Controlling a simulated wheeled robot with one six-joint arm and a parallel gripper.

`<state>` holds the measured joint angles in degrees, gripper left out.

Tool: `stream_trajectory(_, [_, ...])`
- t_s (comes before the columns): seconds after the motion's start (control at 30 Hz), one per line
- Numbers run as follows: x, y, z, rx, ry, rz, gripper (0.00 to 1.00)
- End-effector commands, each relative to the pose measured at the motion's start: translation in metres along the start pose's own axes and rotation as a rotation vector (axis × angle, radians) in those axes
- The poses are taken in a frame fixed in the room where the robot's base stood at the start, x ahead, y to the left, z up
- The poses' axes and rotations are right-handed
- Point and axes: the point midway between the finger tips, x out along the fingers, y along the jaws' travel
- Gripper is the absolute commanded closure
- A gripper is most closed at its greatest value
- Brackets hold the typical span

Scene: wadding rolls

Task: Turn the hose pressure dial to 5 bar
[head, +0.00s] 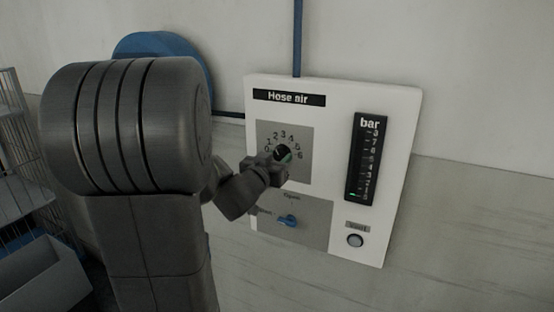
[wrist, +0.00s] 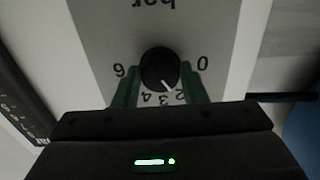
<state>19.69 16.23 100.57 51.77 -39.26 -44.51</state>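The black pressure dial (wrist: 159,66) is on the grey scale plate of the Hose air panel. The wrist view shows the dial upside down, its white pointer line at about 2. My gripper (wrist: 160,72) has one green finger on each side of the dial; both fingertips appear to touch its rim. The fingers hide the marks near 1 and 5. In the head view, my gripper (head: 281,157) covers part of the dial. The bar gauge (head: 366,158) has a small green light near its bottom end.
A blue lever (head: 288,220) sits on a grey plate below the dial, and a round button (head: 355,240) is at lower right. A wire rack (head: 20,150) and a grey bin (head: 42,280) stand at the left. A blue reel (head: 165,45) is on the wall.

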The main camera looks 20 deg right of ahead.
Motion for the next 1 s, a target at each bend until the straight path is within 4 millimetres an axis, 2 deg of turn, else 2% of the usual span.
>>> stream_trajectory(0.27, [-0.0002,-0.0002,0.0006,0.023,0.0,-0.001,0.84])
stream_trajectory(0.47, [-0.0002,-0.0001,0.0014,0.113,0.001,0.001,0.84])
stream_trajectory(1.0, [-0.0001,-0.0012,0.0018,0.595,0.002,0.0,0.84])
